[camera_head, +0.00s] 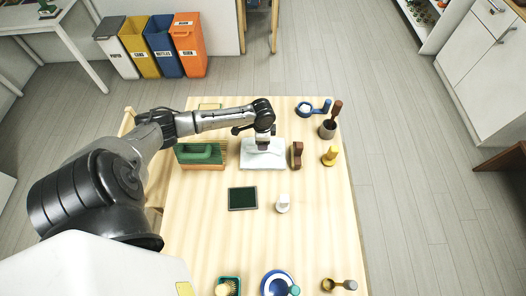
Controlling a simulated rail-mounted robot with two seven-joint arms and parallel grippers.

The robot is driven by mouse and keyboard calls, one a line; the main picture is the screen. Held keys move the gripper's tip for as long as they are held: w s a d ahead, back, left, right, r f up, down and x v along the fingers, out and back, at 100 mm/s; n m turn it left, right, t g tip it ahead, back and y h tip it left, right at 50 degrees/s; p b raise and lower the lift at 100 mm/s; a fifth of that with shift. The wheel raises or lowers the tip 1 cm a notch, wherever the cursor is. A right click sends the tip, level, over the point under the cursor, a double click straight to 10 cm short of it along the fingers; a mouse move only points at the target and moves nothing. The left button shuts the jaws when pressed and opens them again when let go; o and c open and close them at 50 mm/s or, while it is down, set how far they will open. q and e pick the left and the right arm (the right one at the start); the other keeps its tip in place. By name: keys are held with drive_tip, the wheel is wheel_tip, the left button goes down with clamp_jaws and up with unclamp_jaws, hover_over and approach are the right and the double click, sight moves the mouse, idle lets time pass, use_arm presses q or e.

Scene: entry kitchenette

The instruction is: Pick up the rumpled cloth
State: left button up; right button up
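A pale, whitish piece (250,160) that looks like the cloth lies on the wooden table, near its far half. Its folds are too small to make out clearly. My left arm reaches in from the left, and my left gripper (263,146) points down over the far middle part of the cloth. It seems to be at or just above the cloth; I cannot tell whether it touches. The fingers are too small and partly hidden to show whether they are open or shut. My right gripper is not in view.
A dark flat pad (242,198) and a white object (283,204) lie nearer. The table (320,235) is bare at centre right.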

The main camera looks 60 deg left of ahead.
use_arm(q)
drive_tip(key=shift+f, duration=3.6)
drive_tip(key=shift+c, duration=0.2)
drive_tip(key=c, duration=1)
